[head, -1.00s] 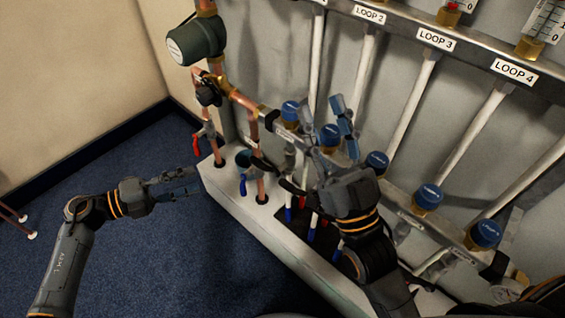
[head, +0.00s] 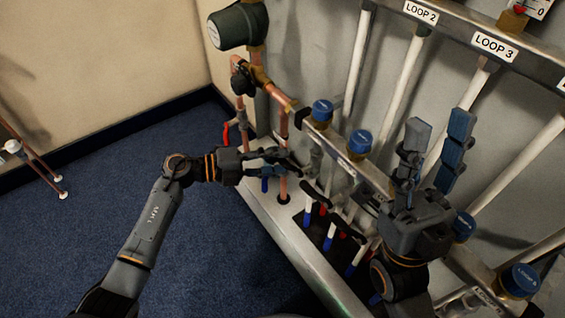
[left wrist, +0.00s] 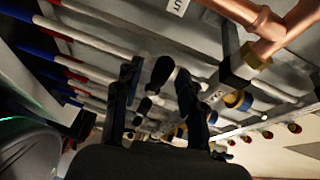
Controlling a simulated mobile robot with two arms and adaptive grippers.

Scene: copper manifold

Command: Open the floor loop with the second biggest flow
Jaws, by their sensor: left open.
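The lower manifold bar carries blue round caps, with one at its left end (head: 322,110), a second cap (head: 360,141), a third cap (head: 463,226) partly behind my right gripper, and a fourth cap (head: 520,281). The labels LOOP 2 (head: 420,12) and LOOP 3 (head: 494,46) are on the upper bar. One flow meter (head: 517,18) is partly in view; other readings are outside the picture. My left gripper (head: 290,160) is open beside the copper pipes, below the first cap. In the left wrist view, black handles (left wrist: 162,70) show between its open fingers (left wrist: 158,100). My right gripper (head: 437,140) is open, fingers up.
Copper pipes (head: 283,150) with a dark green round unit (head: 238,26) stand at the left end. A red lever (head: 226,133) is beside them. White pipes (head: 400,85) run between the bars. A white ledge (head: 285,232) lies below; blue carpet is open at left.

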